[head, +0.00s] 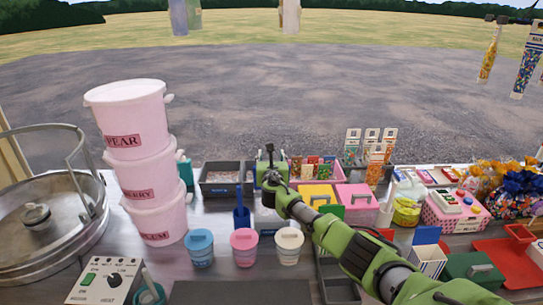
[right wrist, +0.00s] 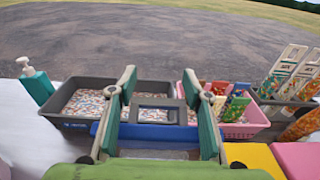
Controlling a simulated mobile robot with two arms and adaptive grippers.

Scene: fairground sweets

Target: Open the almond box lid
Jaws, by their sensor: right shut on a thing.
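My right gripper (head: 268,172) is at the middle back of the counter, on the arm that comes in from the lower right. In the right wrist view its two fingers (right wrist: 158,112) are shut on a dark grey frame-shaped handle (right wrist: 158,101). A blue lid (right wrist: 152,131) shows as a strip directly below this handle. A grey box (head: 266,215) stands below the gripper in the head view, partly behind my arm. I cannot tell whether the lid touches the box, and no label naming almonds is readable. My left gripper is not in view.
Boxes with yellow (head: 317,192), green (head: 331,210) and pink (head: 358,197) lids stand right of the gripper. A grey tray of sweets (right wrist: 62,107) lies behind. Stacked pink tubs (head: 132,170) and lidded cups (head: 243,250) stand left and in front.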

